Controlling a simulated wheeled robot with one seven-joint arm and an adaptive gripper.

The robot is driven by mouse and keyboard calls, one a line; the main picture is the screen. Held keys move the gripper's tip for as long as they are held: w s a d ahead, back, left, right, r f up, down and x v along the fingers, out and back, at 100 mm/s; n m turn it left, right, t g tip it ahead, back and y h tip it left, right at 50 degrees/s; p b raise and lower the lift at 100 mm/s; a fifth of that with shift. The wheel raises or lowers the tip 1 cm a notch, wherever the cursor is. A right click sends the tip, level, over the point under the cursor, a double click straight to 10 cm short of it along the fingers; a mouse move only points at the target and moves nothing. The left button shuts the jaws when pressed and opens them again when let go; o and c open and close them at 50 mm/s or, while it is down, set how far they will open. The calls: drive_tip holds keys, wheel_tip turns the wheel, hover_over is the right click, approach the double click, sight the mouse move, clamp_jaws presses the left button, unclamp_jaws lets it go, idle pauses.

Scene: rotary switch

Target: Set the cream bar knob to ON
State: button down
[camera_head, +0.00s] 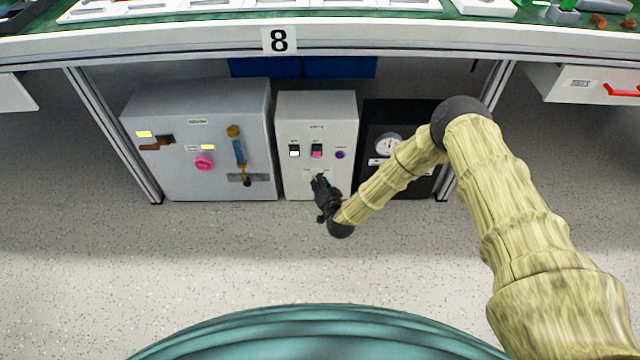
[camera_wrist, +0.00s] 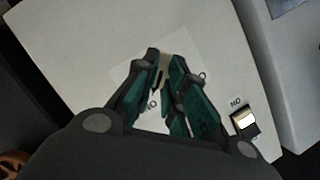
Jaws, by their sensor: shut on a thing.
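The cream bar knob (camera_wrist: 163,76) shows as a narrow pale strip between the fingertips in the wrist view. My gripper (camera_wrist: 165,64) is shut on it, and the fingers hide most of it. The knob sits on a light plate on the front of the middle grey cabinet (camera_head: 290,112). In the head view my gripper (camera_head: 318,181) is at the lower middle of this cabinet and covers the knob.
Above the gripper are a white rocker switch (camera_head: 294,150), a pink-red one (camera_head: 317,150) and a purple button (camera_head: 340,155). A larger grey cabinet (camera_head: 225,100) stands left, a black gauge box (camera_head: 375,115) right. The workbench (camera_head: 200,40) overhangs them. The floor in front is clear.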

drive_tip(key=shift+w+a+r, duration=0.15)
drive_tip(key=shift+w+r, duration=0.05)
drive_tip(key=shift+w, duration=0.15)
drive_tip(key=c, duration=1.5)
unclamp_jaws()
drive_tip(key=shift+a, duration=0.1)
drive_tip(key=shift+f, duration=0.15)
drive_tip(key=shift+s+d+f, duration=0.1)
drive_tip(key=shift+s+d, duration=0.1)
drive_tip(key=shift+s, duration=0.1)
drive_tip(key=v, duration=1.1)
drive_tip(key=shift+s+d+r, duration=0.1)
drive_tip(key=shift+s+r, duration=0.1)
drive_tip(key=shift+s, duration=0.15)
